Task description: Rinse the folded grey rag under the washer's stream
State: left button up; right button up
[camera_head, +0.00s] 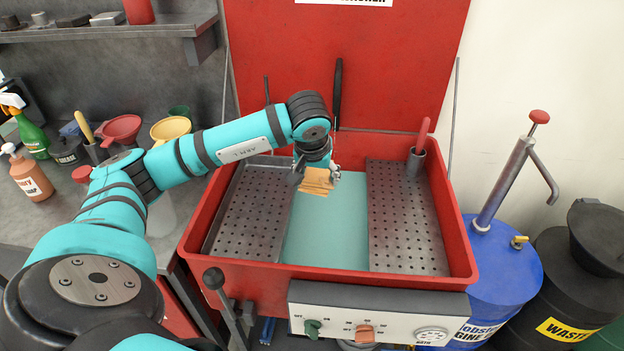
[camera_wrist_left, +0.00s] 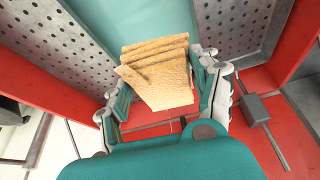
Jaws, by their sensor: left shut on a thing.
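My left gripper (camera_head: 316,173) is shut on a folded rag (camera_head: 318,182) and holds it over the middle of the red parts washer (camera_head: 196,240). The rag looks tan rather than grey. In the left wrist view the rag (camera_wrist_left: 160,78) shows several stacked folds between the two fingers. Below it is the washer's pale green basin floor (camera_head: 325,240), between two perforated metal shelves. A thin black upright piece (camera_head: 338,95) stands at the back, behind the gripper. My right gripper is not in view.
The washer's front panel has a green knob (camera_head: 313,327), an orange knob (camera_head: 365,332) and a gauge. A red-handled tool stands in a metal cup (camera_head: 415,163) at the right shelf. A blue drum (camera_head: 505,270) with a pump stands right. Funnels and bottles fill the left bench.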

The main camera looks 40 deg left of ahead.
pick_arm(q)
jog(key=shift+w+a+f, duration=0.1)
jog(key=shift+w, duration=0.4)
jog(key=shift+w+a, duration=0.1)
jog(key=shift+w, duration=0.3)
jog(key=w, duration=0.2)
jog(key=w+a, duration=0.1)
jog(key=shift+w+f, duration=0.1)
jog(key=shift+f, duration=0.3)
jog(key=shift+w+f+b, duration=0.1)
jog(key=shift+w+b, duration=0.25)
jog(key=shift+w, duration=0.05)
jog(key=shift+w+a+f, duration=0.15)
jog(key=shift+w+a, duration=0.05)
jog(key=shift+w, duration=0.5)
jog(key=shift+w+a+f, duration=0.1)
jog(key=shift+w+a, duration=0.1)
jog(key=shift+w, duration=0.45)
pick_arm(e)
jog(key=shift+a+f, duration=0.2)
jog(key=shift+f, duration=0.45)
pick_arm(q)
jog(key=shift+s, duration=0.1)
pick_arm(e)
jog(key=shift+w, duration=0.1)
